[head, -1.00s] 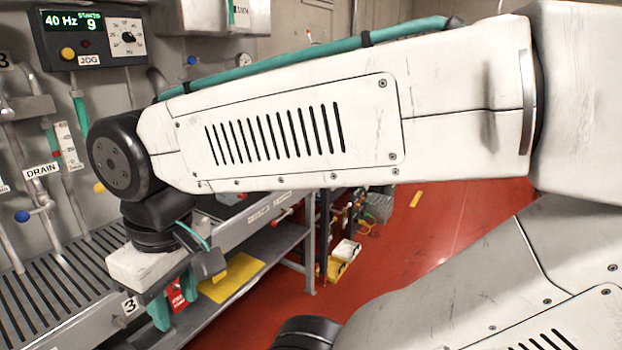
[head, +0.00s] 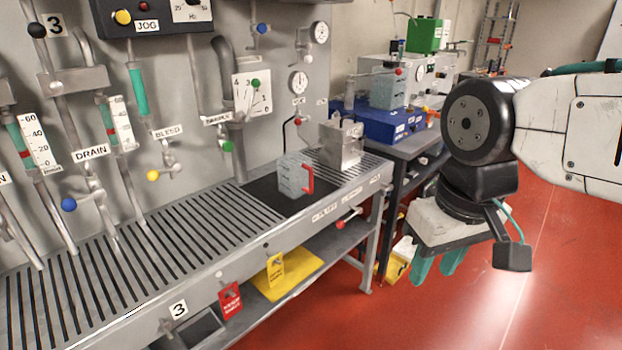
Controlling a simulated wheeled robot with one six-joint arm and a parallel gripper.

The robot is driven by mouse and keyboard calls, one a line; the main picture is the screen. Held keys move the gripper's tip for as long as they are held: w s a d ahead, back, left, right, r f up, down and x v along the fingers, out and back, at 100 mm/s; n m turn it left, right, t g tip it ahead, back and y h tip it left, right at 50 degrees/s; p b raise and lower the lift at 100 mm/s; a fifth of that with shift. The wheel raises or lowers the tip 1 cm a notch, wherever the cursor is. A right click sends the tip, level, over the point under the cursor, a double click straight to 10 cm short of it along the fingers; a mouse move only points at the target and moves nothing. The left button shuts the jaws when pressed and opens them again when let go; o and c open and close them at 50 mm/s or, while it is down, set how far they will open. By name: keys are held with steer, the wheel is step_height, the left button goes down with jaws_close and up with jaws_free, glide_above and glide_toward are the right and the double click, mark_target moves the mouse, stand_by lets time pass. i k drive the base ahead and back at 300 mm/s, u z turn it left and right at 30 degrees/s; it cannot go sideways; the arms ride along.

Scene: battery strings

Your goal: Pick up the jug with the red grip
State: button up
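The jug with the red grip (head: 293,176) stands upright on a dark mat on the slatted bench. Its body is grey-blue and speckled, and its red grip (head: 309,180) faces right. My gripper (head: 437,268) hangs to the right of the bench over the red floor, well apart from the jug. Its teal fingers point down and hold nothing that I can see. The gap between them is not clear from this angle.
A metal box (head: 341,145) stands just behind and right of the jug. Valves, pipes and gauges line the wall behind the slatted bench (head: 130,262). A similar grey-blue container (head: 388,91) sits on a blue case (head: 385,124) farther back. The red floor (head: 500,300) is open.

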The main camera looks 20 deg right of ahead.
mark_target(294, 171)
steer(key=k, duration=0.55)
steer(key=u, duration=0.45)
steer(key=i, duration=1.4)
steer(key=z, duration=0.7)
